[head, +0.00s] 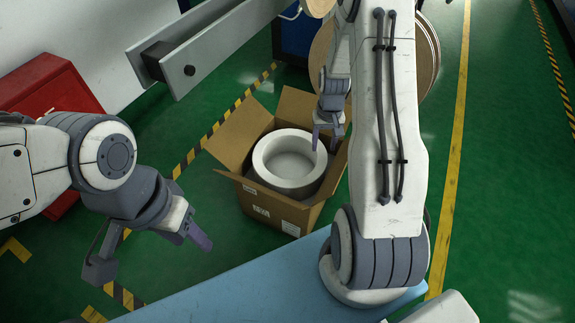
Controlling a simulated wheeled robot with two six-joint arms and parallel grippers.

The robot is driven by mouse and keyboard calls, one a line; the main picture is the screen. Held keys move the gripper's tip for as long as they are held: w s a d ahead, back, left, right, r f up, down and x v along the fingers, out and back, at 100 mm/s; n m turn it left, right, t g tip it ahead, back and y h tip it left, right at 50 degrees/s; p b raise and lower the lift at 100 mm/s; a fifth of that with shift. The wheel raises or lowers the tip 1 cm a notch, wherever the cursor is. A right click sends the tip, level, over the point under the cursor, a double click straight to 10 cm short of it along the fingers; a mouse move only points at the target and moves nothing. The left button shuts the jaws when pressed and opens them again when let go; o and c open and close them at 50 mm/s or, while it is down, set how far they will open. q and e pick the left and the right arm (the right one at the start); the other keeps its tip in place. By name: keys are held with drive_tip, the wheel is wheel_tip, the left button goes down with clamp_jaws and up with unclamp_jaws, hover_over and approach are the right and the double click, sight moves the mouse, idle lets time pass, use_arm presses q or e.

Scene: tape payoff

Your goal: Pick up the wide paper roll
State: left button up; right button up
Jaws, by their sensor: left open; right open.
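The wide paper roll (285,187) is a thick white ring with a wide, open middle. It sits in an open cardboard box (268,212) on the floor, its hollow facing up. Another white rim shows just below it at the right; I cannot tell if it is a separate roll. My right gripper (326,142) points down, open and empty, over the right side of the roll and box. I cannot tell whether its fingers touch the roll. My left gripper (152,256) is open and empty, left of the box and apart from it.
The box flaps stand open around the roll. A light-blue surface (235,292) lies in front. A grey beam (215,48) hangs behind, and a red cabinet (45,95) stands left. A large tan disc (429,62) stands behind my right arm. Green floor is free at right.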

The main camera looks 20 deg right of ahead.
sight(323, 156)
drive_tip(key=shift+f, duration=0.55)
drive_tip(key=f+b, duration=0.2)
drive_tip(key=f, duration=0.1)
drive_tip(key=f+b, duration=0.1)
drive_tip(key=shift+d+f, duration=0.2)
drive_tip(key=shift+d, duration=0.05)
drive_tip(key=f+b, duration=0.4)
drive_tip(key=f, duration=0.1)
drive_tip(key=shift+w+f, duration=0.15)
drive_tip(key=shift+w, duration=0.2)
clamp_jaws()
drive_tip(key=shift+r, duration=0.2)
